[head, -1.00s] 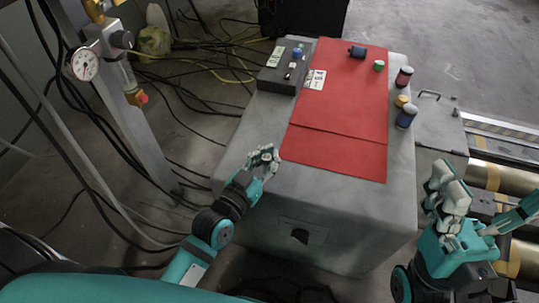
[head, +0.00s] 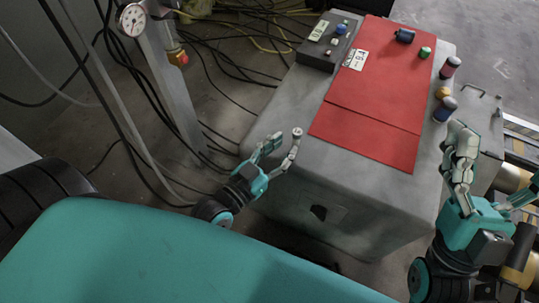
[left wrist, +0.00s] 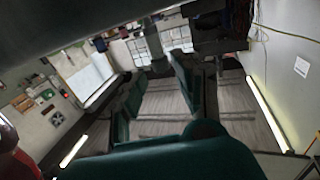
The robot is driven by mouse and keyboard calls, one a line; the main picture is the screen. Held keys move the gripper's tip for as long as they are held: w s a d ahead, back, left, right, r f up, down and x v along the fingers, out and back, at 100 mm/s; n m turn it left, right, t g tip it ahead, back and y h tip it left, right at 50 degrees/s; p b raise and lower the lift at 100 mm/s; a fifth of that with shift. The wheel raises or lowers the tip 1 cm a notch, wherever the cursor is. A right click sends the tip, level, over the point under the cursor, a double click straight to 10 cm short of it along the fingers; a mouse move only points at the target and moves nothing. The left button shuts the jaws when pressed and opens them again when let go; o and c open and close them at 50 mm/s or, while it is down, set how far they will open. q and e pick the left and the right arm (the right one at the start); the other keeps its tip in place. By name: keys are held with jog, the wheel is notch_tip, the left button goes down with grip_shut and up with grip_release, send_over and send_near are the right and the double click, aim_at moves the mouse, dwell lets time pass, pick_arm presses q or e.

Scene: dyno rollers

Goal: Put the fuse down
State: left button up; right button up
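My left gripper (head: 287,142) is in front of the grey table's left side, with its fingers spread apart and nothing seen between them. I cannot tell which thing is the fuse. A dark blue cylinder (head: 404,36) and a small green one (head: 425,52) are on the red mat (head: 368,138).
On the grey table (head: 270,150), a dark box (head: 318,55) stands at the back left. A maroon cylinder (head: 450,67), a yellow one (head: 442,92) and another dark one (head: 444,109) line the right edge. A gauge post (head: 172,85) and cables are left. The mat's front is clear.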

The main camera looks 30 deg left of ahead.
pick_arm(q)
jog(key=v, duration=0.4)
notch_tip(320, 180, up, 28)
jog(key=d+t+h, duration=0.2)
jog(key=t, duration=0.6)
jog(key=shift+d+t+h+p, duration=0.3)
jog(key=shift+t+h+p, duration=0.05)
jog(key=shift+t+h, duration=0.05)
pick_arm(e)
jog(key=w+g, duration=0.1)
jog(key=w+f, duration=0.1)
jog(key=w+f+g, duration=0.1)
jog(key=shift+w+a+f+g+h, duration=0.15)
jog(key=shift+w+a+g+h, duration=0.15)
jog(key=shift+h, duration=0.1)
pick_arm(q)
jog(key=shift+w+f, duration=0.15)
jog(key=shift+w, duration=0.05)
